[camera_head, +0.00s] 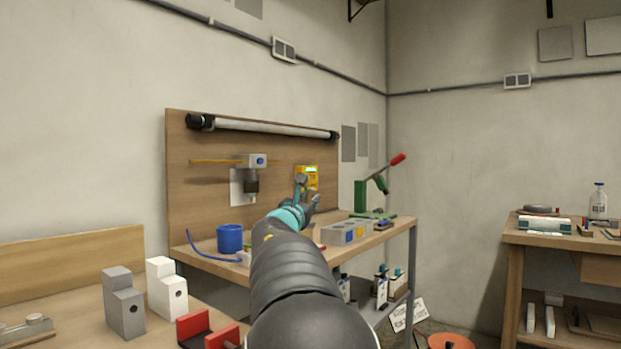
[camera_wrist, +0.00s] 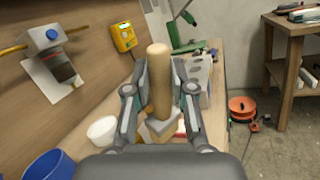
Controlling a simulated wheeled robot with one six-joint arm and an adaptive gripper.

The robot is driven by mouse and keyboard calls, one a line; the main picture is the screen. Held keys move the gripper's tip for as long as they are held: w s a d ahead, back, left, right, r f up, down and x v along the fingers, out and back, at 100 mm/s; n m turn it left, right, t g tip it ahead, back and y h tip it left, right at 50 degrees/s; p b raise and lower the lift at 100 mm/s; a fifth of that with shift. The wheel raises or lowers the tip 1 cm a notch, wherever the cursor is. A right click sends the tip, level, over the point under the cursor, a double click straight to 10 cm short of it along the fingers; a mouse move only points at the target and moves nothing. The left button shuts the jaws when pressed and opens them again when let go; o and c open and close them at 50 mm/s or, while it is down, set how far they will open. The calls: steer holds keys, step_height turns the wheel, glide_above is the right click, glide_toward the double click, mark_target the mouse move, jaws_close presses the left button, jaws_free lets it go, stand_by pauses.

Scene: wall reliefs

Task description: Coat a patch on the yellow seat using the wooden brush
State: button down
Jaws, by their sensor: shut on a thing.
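My gripper (camera_wrist: 160,98) is shut on the wooden brush (camera_wrist: 159,75). The brush's rounded pale handle stands up between the fingers, with a blocky lower part beneath them. In the head view my gripper (camera_head: 306,193) is in front of the wooden backboard, and the brush is not clear there. A yellow box with a greenish face (camera_head: 308,176) is on the backboard; it also shows in the wrist view (camera_wrist: 123,37), up and left of the brush and apart from it. A grey block (camera_head: 333,239) on the bench has yellow and blue patches. I cannot tell which yellow part is the seat.
A blue cup (camera_head: 230,238) and a white cup (camera_wrist: 102,130) stand on the bench (camera_head: 390,238). A white block with a blue dial (camera_head: 258,160) projects from the backboard (camera_head: 215,129). A green lever press with a red handle (camera_head: 361,194) stands at the bench's far end.

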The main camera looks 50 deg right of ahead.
steer(key=shift+r+p, duration=0.35)
steer(key=shift+r, duration=2.05)
